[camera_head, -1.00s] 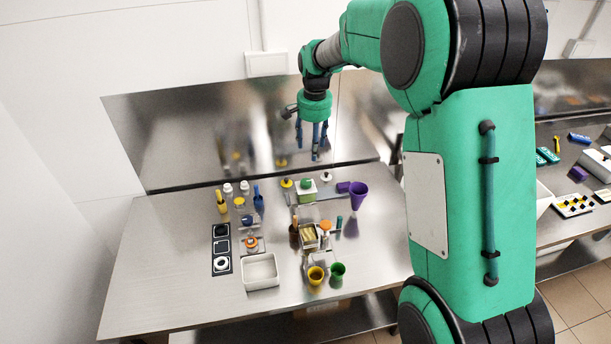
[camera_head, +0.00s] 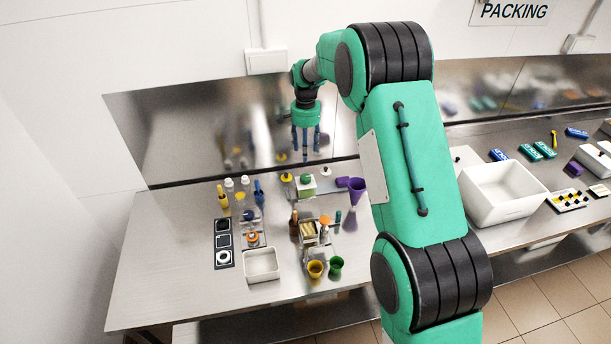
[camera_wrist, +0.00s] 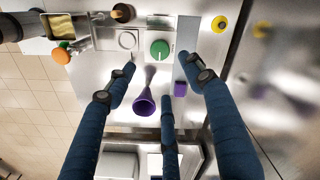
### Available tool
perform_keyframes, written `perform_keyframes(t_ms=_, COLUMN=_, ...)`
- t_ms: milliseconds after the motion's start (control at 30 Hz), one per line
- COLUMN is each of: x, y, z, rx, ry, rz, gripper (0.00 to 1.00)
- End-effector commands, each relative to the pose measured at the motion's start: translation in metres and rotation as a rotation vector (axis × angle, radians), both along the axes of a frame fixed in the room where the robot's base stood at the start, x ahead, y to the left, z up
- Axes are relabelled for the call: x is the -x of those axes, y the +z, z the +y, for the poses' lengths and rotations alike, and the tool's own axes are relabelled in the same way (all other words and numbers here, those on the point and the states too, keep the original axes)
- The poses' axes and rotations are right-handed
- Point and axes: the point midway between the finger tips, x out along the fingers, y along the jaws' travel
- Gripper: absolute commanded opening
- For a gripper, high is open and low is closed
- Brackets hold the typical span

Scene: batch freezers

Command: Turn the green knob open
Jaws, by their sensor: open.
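The green knob (camera_head: 306,178) sits on a small white box at the back of the left steel table. In the wrist view the green knob (camera_wrist: 159,49) is round, with a pale line across its face, on a pale square plate. My gripper (camera_head: 306,151) hangs over the back of the table, fingers pointing down, above and apart from the knob. In the wrist view my gripper (camera_wrist: 160,75) has three blue fingers spread wide with nothing between them. The knob shows beyond the fingertips, not hidden.
A purple funnel (camera_head: 356,187) and a purple block (camera_wrist: 180,89) lie near the knob. A yellow-topped item (camera_head: 286,178) is left of it. A steel backsplash (camera_head: 200,130) rises behind. Cups, bottles and a white tray (camera_head: 262,264) stand in front; the table's left front is clear.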

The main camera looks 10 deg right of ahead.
Motion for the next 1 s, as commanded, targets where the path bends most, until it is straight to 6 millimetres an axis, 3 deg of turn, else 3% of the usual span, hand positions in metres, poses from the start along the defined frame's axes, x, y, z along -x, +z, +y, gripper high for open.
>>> perform_keyframes(t_ms=367, x=0.0, y=-0.018, z=0.0, rx=0.0, ry=0.0, rz=0.001, gripper=0.53)
perform_keyframes(t_ms=1000, x=0.001, y=-0.113, z=0.0, rx=0.0, ry=0.001, rz=0.001, gripper=0.53)
